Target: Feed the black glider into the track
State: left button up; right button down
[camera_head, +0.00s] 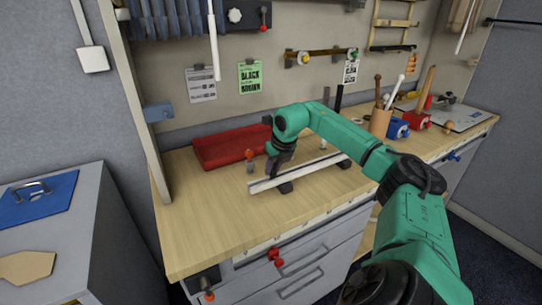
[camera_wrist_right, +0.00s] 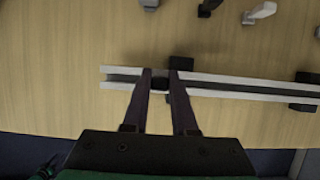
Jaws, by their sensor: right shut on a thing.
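The track (camera_head: 315,167) is a long pale rail with a dark channel, lying on black supports on the wooden bench. In the right wrist view the track (camera_wrist_right: 235,84) runs across the picture, its left end free. My right gripper (camera_head: 271,170) points down at the track's left part. In the wrist view my right gripper (camera_wrist_right: 160,80) is shut on the small black glider (camera_wrist_right: 160,84), which shows between the fingertips. The glider overlaps the channel a little inward from the left end; I cannot tell how deep it sits. The head view hides it. My left gripper is not in view.
A red tray (camera_head: 222,150) lies behind the track, with a small orange-topped piece (camera_head: 250,158) beside it. A wooden tool cup (camera_head: 380,122) and blue and red blocks (camera_head: 397,129) stand at the right. The bench's front left is clear.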

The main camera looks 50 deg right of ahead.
jog(key=shift+s+d+b, duration=0.2)
jog(key=shift+d, duration=0.4)
jog(key=shift+s+d+b, duration=0.2)
jog(key=shift+d, duration=0.35)
jog(key=c, duration=0.6)
grip_release()
jog(key=v, duration=1.4)
jog(key=shift+s+r, duration=0.15)
jog(key=shift+r, duration=0.1)
